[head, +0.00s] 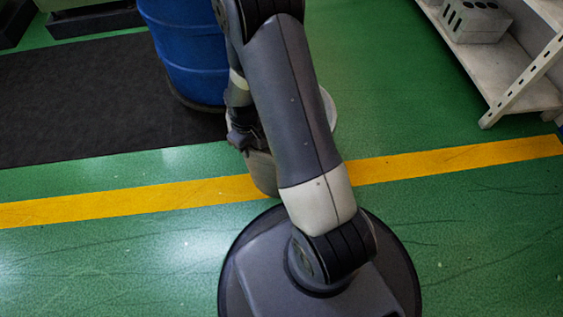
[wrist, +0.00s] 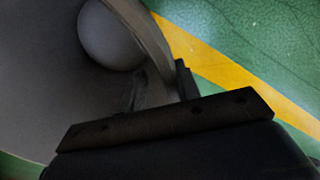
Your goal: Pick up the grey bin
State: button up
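The grey bin (head: 262,172) is mostly hidden behind my arm in the head view, over the yellow floor line. A pale curved edge shows on the arm's right side. In the wrist view the bin (wrist: 40,75) fills the upper left, seen from above, with a round pale object (wrist: 110,36) inside it. My gripper (wrist: 160,88) is at the bin's rim, one finger on the inner side and one on the outer side. The fingers are dark and close to the wall; whether they press on it cannot be told. In the head view my gripper (head: 245,138) is partly hidden by my arm.
A blue drum (head: 185,50) stands just behind, left of my arm. A dark mat (head: 90,100) lies to the left. A pale shelf (head: 500,70) with a grey block (head: 475,20) stands at the right. The green floor is clear at front left and right, crossed by a yellow line (head: 120,202).

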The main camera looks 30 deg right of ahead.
jog(key=shift+f, duration=0.2)
dwell(0.6)
jog(key=shift+c, duration=0.4)
grip_shut()
dwell(0.9)
jog(key=shift+w+r, duration=0.1)
